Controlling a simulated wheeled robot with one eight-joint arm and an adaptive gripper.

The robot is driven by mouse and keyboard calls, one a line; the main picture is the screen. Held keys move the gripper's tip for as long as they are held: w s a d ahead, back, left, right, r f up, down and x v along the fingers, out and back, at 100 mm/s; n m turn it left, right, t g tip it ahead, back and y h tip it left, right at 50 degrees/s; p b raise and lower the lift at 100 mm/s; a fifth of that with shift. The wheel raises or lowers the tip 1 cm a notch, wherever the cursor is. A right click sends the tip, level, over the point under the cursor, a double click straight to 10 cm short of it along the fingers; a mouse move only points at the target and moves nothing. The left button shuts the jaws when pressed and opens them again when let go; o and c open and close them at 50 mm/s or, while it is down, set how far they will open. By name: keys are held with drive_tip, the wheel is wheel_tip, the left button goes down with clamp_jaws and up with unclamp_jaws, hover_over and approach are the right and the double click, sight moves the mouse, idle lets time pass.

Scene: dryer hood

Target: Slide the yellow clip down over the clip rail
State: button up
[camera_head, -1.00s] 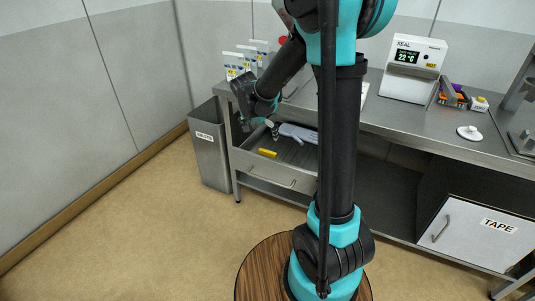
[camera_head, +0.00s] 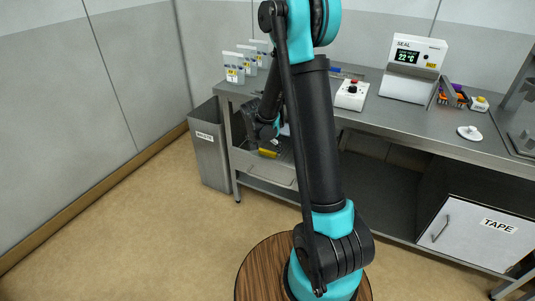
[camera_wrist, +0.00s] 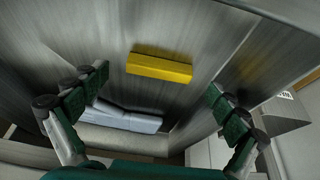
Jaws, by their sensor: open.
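The yellow clip (camera_head: 269,154) is a short bar lying in the open drawer (camera_head: 277,169) at the left of the bench. In the wrist view the yellow clip (camera_wrist: 159,66) lies crosswise on the drawer's metal floor, ahead of my fingertips and between their lines. My gripper (camera_wrist: 158,80) is open and empty, its green-padded fingers wide apart on either side. In the head view my gripper is mostly hidden behind my own arm, low over the drawer. I cannot make out the clip rail in either view.
A waste bin (camera_head: 209,145) stands left of the drawer. White pouches (camera_head: 235,67) stand at the bench's left end. A white box with a red button (camera_head: 351,95) and a sealer (camera_head: 412,70) stand further right.

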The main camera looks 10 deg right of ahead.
drive_tip(key=shift+x, duration=0.8)
drive_tip(key=c, duration=0.9)
drive_tip(key=shift+r, duration=0.15)
